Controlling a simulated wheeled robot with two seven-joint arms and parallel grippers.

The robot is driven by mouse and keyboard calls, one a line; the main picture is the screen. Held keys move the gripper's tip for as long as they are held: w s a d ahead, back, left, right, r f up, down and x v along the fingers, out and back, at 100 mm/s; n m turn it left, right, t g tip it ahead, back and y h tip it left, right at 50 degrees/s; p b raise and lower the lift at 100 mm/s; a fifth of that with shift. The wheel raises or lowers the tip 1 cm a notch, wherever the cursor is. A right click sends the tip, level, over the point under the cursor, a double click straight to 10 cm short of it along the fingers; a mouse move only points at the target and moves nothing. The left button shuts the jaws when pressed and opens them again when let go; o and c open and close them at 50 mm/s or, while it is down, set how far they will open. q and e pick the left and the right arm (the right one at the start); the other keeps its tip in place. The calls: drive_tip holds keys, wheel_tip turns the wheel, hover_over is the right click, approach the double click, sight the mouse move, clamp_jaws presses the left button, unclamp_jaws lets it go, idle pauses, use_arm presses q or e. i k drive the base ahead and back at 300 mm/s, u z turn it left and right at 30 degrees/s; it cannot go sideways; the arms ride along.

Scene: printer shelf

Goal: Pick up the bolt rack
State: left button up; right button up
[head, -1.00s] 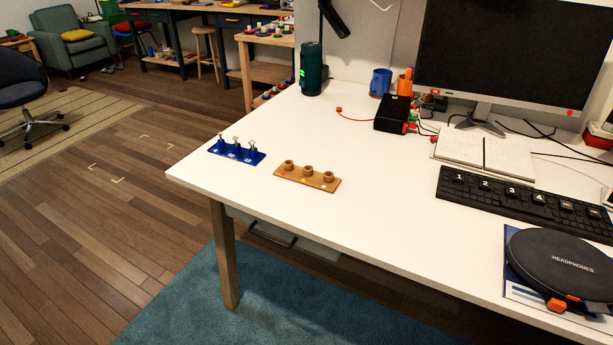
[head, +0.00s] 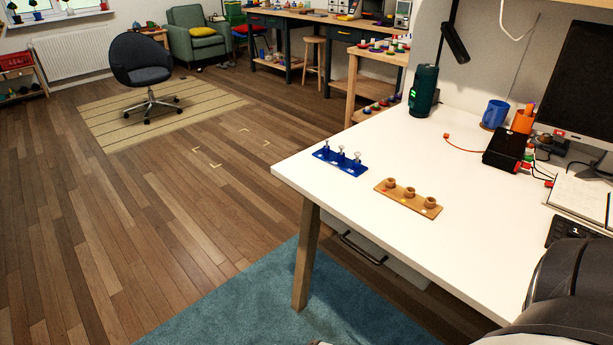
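The bolt rack (head: 341,160) is a blue bar with upright silver bolts standing in it. It lies on the white desk (head: 455,240) near its left corner. A wooden rack (head: 408,197) with round brown pieces lies just to its right and nearer, apart from it. Neither gripper shows in the head view. A dark rounded shape, probably part of my arm, fills the lower right corner.
A green cylinder (head: 423,91) stands at the desk's back edge. A blue mug (head: 495,114), an orange cup (head: 522,120) and a black box (head: 507,147) with cables are at the back right. The desk around the racks is clear. Wooden floor is open at left.

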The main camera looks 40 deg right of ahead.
sight(427, 207)
drive_tip(key=u, duration=0.3)
drive_tip(key=i, duration=0.95)
drive_tip(key=z, duration=2)
